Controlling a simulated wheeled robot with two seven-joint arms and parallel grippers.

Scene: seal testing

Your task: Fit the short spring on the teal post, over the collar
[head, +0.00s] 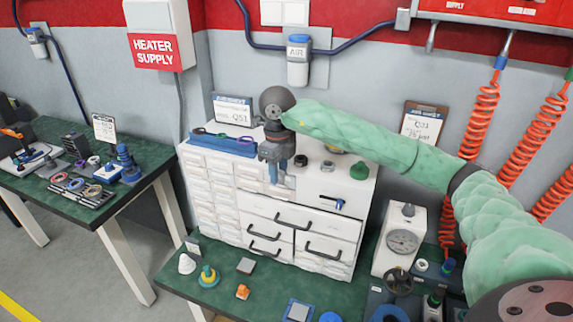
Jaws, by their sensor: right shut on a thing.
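My right gripper (276,176) points down at the front of the white drawer cabinet's top. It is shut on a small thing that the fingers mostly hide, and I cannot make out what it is. A small teal post with yellow around it (208,276) stands upright on the green bench at the lower left, well below and to the left of the gripper. It may be the task's teal post; its collar is too small to tell. I cannot pick out the short spring. My left gripper is not in view.
The white drawer cabinet (225,193) bears a blue tray (222,146), dark rings (301,160) and a green cone (359,171). A white dome (187,264) and an orange part (242,292) flank the teal post. A gauge box (401,241) stands at right.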

